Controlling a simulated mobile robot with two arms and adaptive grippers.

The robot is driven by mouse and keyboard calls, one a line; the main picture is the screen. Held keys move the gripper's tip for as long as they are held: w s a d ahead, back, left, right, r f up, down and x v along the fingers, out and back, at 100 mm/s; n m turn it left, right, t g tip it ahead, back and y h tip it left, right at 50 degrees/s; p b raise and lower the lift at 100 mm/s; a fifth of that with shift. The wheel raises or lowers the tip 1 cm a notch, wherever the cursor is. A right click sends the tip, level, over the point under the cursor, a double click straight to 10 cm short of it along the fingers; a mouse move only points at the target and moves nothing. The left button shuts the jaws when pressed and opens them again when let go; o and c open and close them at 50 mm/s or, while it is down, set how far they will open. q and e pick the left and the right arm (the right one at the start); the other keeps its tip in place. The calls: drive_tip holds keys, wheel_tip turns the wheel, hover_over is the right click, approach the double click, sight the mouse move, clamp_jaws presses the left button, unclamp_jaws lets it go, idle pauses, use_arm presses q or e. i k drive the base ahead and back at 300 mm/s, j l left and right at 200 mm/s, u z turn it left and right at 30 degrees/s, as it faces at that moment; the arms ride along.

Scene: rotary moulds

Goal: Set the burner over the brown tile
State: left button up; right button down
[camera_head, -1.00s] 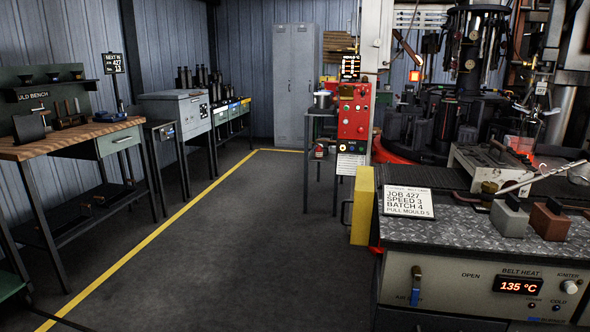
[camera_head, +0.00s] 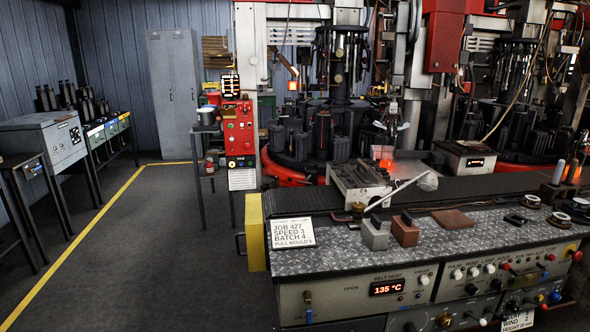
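A flat brown tile (camera_head: 452,219) lies on the diamond-plate top of the bench at right. To its left, near the plate's back edge, is a small brass-coloured piece (camera_head: 358,209) with a pale rod (camera_head: 398,191) slanting up to the right beside it. This may be the burner, but it is too small to be sure. It is apart from the tile. A grey block (camera_head: 375,236) and a red-brown block (camera_head: 405,232), both with dark tops, stand between them. Neither of my grippers is in view.
The control bench (camera_head: 345,262) has knobs and a 135 °C display along its front. A job card (camera_head: 292,233) and yellow panel (camera_head: 254,232) are at its left end. A dark belt (camera_head: 465,187) runs behind. Floor (camera_head: 150,255) at left is clear.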

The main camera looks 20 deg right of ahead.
sight(427, 181)
drive_tip(key=z, duration=1.35)
